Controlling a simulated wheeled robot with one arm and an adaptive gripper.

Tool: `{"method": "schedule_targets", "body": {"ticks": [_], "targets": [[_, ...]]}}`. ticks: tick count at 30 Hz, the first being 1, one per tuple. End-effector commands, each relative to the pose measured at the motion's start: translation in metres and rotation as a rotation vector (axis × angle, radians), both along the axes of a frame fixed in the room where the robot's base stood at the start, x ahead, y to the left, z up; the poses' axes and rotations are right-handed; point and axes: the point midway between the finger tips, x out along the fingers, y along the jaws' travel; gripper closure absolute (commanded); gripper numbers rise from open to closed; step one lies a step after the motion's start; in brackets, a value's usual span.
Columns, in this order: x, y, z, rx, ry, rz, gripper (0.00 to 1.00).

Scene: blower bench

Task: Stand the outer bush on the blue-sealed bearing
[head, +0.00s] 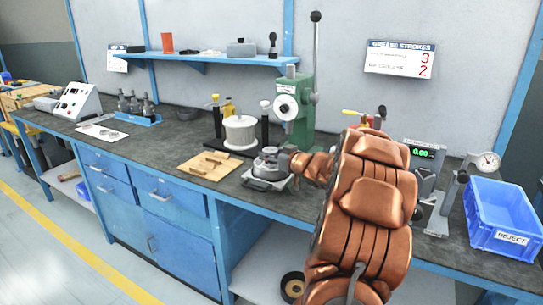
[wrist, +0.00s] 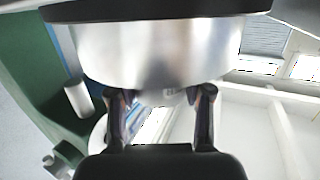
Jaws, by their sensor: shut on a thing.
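My gripper (head: 284,160) is low over the bench, at a grey metal fixture (head: 262,184) in front of the green press. In the wrist view my two dark fingers (wrist: 160,105) are at the lower edge of a wide, shiny metal cylinder, apparently the outer bush (wrist: 155,55), with a dark band above it. In the head view a silver round part (head: 268,160) shows at the fixture beside my fingers; I cannot tell it from the held piece. No blue seal is visible, so the blue-sealed bearing cannot be made out. My arm hides the bench behind it.
The green press (head: 302,112) with its tall lever stands behind the fixture. A white cylinder (head: 240,132) and a wooden board (head: 209,165) are to the left. A dial gauge stand (head: 487,161) and a blue reject bin (head: 503,222) are on the right. The left bench has clear patches.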

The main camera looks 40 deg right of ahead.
Motion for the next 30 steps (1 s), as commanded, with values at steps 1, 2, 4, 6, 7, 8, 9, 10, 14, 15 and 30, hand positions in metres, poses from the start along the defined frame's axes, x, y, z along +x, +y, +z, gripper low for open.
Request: {"method": "schedule_targets", "body": {"ticks": [1, 2, 4, 6, 7, 8, 9, 10, 14, 15, 30], "targets": [[0.0, 0.0, 0.001, 0.0, -0.001, 0.0, 0.95], [0.0, 0.0, 0.001, 0.0, -0.001, 0.0, 0.95], [0.0, 0.0, 0.0, 0.0, -0.001, 0.0, 0.95], [0.0, 0.0, -0.002, 0.001, -0.001, 0.0, 0.95], [0.0, 0.0, -0.003, 0.001, -0.001, 0.0, 0.95], [0.0, 0.0, -0.004, 0.001, -0.001, 0.0, 0.95], [0.0, 0.0, -0.005, 0.001, -0.001, 0.0, 0.95], [0.0, 0.0, -0.005, 0.001, -0.001, 0.0, 0.95], [0.0, 0.0, -0.008, 0.0, -0.001, 0.0, 0.95], [0.0, 0.0, -0.009, 0.0, -0.001, 0.0, 0.95], [0.0, 0.0, -0.009, 0.0, 0.0, 0.0, 0.25]]}}
